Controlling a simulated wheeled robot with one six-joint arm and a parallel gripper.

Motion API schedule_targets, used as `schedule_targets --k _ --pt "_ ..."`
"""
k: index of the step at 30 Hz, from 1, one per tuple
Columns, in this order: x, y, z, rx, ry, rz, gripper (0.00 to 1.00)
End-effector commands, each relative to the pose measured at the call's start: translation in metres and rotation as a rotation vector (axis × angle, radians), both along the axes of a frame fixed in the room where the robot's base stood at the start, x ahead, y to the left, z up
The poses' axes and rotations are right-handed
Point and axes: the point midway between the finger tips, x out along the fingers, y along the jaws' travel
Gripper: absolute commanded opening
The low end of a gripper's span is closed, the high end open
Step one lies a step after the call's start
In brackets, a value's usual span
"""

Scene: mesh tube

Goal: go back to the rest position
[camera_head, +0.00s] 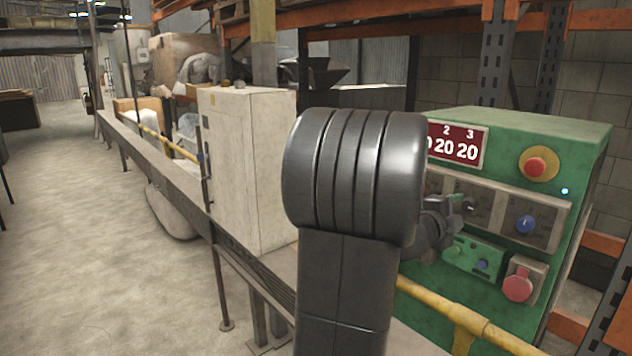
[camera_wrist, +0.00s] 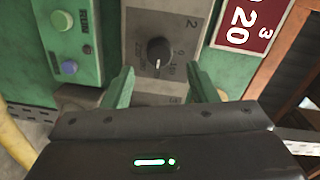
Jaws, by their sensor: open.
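My gripper (camera_wrist: 159,69) is open in the wrist view. Its two green fingers stand apart with nothing between them. A black rotary knob (camera_wrist: 158,50) on a grey plate lies just beyond the fingertips, and they look apart from it. In the head view my dark arm fills the middle. My gripper (camera_head: 452,205) shows partly behind it, pointed at the front of the green control box (camera_head: 545,133). My arm hides the left part of that box.
A yellow rail (camera_head: 470,322) runs low in front. A pale cabinet (camera_head: 245,165) stands left of my arm. Open floor (camera_head: 90,250) lies at left.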

Motion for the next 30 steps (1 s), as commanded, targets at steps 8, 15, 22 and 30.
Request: schedule_targets --k 8,15,22,30 --pt "-0.036 0.042 0.004 0.000 0.000 0.002 0.53" --pt "-0.049 0.056 0.002 0.001 0.002 -0.004 0.53" --pt "-0.019 0.021 0.000 0.002 0.002 -0.004 0.53" --pt "0.014 -0.018 -0.002 0.001 0.001 -0.002 0.53"
